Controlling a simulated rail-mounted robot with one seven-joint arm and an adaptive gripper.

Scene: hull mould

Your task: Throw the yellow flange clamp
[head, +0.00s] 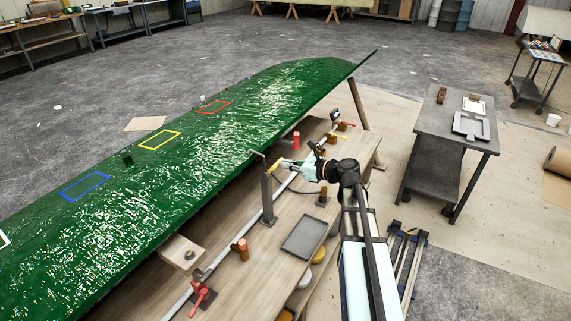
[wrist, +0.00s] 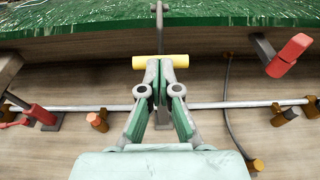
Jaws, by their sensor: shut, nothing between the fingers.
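The yellow flange clamp's handle (wrist: 160,62) lies crosswise at the tips of my gripper (wrist: 166,72) in the wrist view. A grey upright bar (wrist: 160,35) of the clamp rises beyond it to the green hull's edge. In the head view the yellow handle (head: 273,171) shows at the left end of my gripper (head: 288,168), beside a dark post (head: 267,195) under the hull edge. My fingers are shut with nothing between them. The handle is at or just beyond the fingertips; I cannot tell if they touch. The fingertips partly hide the clamp's lower part.
The green hull (head: 190,170) overhangs the wooden bench (head: 240,285). Red-handled clamps (wrist: 290,52) (head: 201,297) stand to either side. A pale rail (wrist: 215,104) runs along the bench. A dark tray (head: 304,237) lies near my arm. A grey cart (head: 450,125) stands at the right.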

